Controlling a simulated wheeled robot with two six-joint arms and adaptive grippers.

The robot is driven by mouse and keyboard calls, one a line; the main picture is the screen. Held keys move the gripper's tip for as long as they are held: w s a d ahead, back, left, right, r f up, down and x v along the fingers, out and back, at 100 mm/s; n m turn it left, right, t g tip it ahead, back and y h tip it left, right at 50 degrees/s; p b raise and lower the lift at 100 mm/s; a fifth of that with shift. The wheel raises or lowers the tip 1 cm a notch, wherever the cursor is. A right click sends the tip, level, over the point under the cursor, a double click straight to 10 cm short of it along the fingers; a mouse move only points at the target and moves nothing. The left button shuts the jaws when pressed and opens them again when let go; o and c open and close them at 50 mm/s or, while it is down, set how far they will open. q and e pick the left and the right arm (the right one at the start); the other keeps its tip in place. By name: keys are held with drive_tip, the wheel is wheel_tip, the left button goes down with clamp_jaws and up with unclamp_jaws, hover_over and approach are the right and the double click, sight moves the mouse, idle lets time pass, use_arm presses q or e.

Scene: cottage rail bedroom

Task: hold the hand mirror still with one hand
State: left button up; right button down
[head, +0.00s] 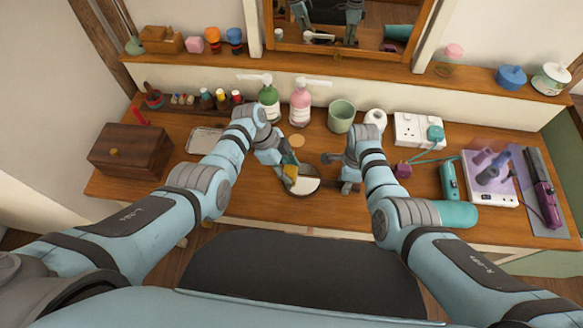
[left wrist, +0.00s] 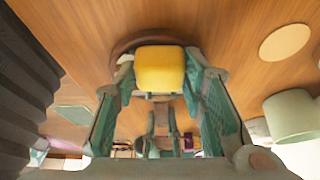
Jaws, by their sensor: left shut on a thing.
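The hand mirror (head: 304,186) has a round dark rim and a pale face. It is low over the front middle of the wooden table; I cannot tell whether its rim touches the top. My left gripper (head: 288,174) is shut on its yellow handle, which shows end-on between the fingers in the left wrist view (left wrist: 160,70). Part of the brown rim (left wrist: 127,42) shows behind the handle there; the fingers hide the rest of the grip. My right gripper (head: 338,172) is to the right of the mirror, apart from it, with its fingers spread and empty.
A tan disc (head: 297,141), a green cup (head: 341,116) and green and pink pump bottles (head: 300,105) stand behind the grippers. A wooden box (head: 130,150) is at left. A power strip (head: 418,129) and hair tools (head: 449,181) crowd the right.

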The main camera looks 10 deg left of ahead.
use_arm(q)
drive_tip(key=shift+r, duration=0.1)
drive_tip(key=shift+r, duration=2.95)
drive_tip(key=shift+r, duration=1.5)
use_arm(e)
drive_tip(key=c, duration=1.3)
unclamp_jaws()
